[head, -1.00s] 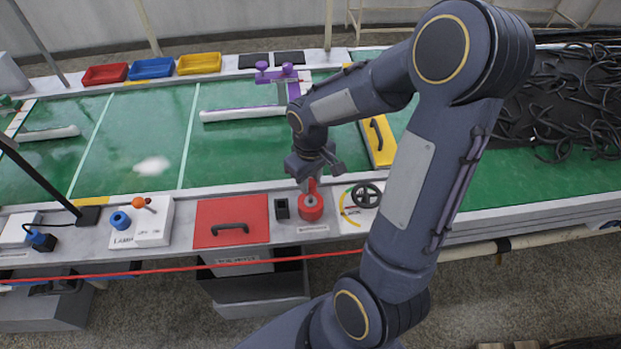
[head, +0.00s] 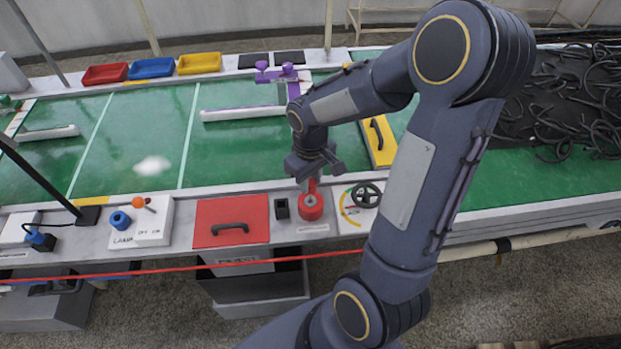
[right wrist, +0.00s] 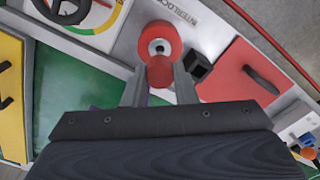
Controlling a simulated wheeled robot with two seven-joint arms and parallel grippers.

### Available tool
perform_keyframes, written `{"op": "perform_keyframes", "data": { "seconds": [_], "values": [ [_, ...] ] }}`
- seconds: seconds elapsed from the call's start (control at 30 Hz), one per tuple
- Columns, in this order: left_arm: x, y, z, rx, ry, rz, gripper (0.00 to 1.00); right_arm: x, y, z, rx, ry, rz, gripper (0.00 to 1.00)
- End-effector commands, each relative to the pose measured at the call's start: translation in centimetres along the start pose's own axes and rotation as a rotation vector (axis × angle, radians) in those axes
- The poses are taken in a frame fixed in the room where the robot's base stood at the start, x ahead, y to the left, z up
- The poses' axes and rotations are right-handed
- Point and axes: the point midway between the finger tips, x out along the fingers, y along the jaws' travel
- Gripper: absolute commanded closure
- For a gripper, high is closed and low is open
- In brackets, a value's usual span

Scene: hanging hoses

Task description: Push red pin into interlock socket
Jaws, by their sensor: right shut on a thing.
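My right gripper (head: 312,178) is shut on the red pin (head: 313,186), just behind the red interlock socket (head: 311,207) in the head view. The socket is a round red ring with a pale centre, on the near edge of the bench. In the right wrist view, the pin's round red end (right wrist: 160,73) sits between my fingers. The socket (right wrist: 160,40) lies just beyond it, its centre hole uncovered. I cannot tell whether pin and socket touch. My left gripper is not in view.
A small black block (head: 282,208) stands left of the socket, beside a red panel with a black handle (head: 231,221). A black handwheel (head: 366,195) is close on the right. A red line (head: 180,270) runs along the front. Green bench surface (head: 135,140) lies behind.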

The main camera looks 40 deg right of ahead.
Motion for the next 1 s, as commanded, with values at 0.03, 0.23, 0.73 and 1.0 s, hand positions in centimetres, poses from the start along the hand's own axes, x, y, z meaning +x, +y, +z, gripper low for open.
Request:
{"op": "perform_keyframes", "data": {
  "seconds": [0.03,0.23,0.73,1.0],
  "values": [
    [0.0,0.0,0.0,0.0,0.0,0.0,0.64,0.0,0.0,0.0,0.0,0.0,0.0,0.97],
    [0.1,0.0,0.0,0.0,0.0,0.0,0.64,0.1,0.0,0.0,0.0,0.0,0.0,0.97],
    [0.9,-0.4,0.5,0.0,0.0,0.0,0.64,1.4,0.0,0.0,0.0,0.0,0.0,0.97],
    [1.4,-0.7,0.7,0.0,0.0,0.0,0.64,2.0,0.0,0.0,0.0,0.0,0.0,0.97]
  ]
}}
